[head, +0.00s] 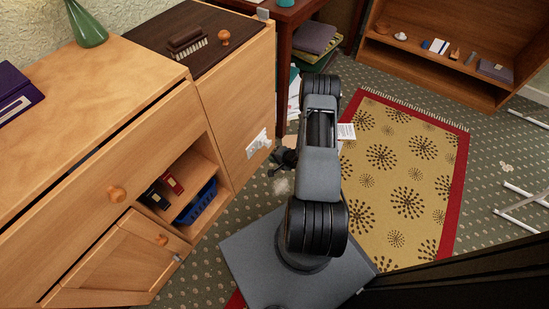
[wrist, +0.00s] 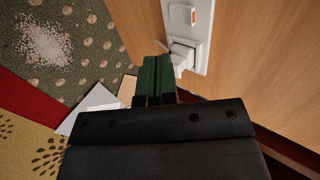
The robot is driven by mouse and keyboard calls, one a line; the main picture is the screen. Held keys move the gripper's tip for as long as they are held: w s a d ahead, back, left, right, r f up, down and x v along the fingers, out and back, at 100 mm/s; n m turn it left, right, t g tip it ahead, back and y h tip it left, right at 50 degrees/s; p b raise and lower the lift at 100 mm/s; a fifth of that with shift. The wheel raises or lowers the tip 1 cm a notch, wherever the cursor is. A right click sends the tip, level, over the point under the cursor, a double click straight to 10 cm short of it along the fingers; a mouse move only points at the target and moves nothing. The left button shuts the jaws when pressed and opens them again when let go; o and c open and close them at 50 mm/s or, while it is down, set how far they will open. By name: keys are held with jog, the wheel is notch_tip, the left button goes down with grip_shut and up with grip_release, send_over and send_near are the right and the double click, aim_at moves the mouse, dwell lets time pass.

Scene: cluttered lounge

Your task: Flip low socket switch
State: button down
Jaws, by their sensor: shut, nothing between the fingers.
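A white socket plate (wrist: 202,42) is fixed to a wooden panel at the top right of the wrist view. It has a rocker switch with an orange-red mark (wrist: 193,16) near the top edge, and a white plug (wrist: 182,58) sits below it. In the head view the socket plate (head: 257,143) shows small on the cabinet's side. My gripper (wrist: 156,63) is shut and empty, its green fingers side by side just left of the plug. The switch is clear of the fingers. In the head view my gripper (head: 273,169) is small and dark beside the panel.
A wooden cabinet (head: 242,104) stands left of my arm, with a blue basket (head: 197,202) on its open shelf. A patterned rug (head: 411,173) lies to the right. Papers (wrist: 93,107) and spilled white grains (wrist: 48,45) lie on the carpet.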

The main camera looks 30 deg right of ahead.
aim_at(253, 150)
jog(key=shift+w+a+f+b, duration=0.55)
jog(key=shift+w+a, duration=0.05)
jog(key=shift+w, duration=0.75)
jog(key=shift+w+a+f+b, duration=0.6)
jog(key=shift+w+a, duration=0.05)
jog(key=shift+w, duration=0.75)
jog(key=shift+w+a+f+b, duration=0.55)
jog(key=shift+w+a, duration=0.05)
jog(key=shift+w, duration=0.75)
jog(key=shift+w+a+r, duration=0.15)
jog(key=shift+a, duration=0.15)
jog(key=shift+d, duration=0.35)
jog(key=shift+a, duration=0.15)
jog(key=shift+r+p, duration=0.75)
jog(key=shift+p, duration=0.2)
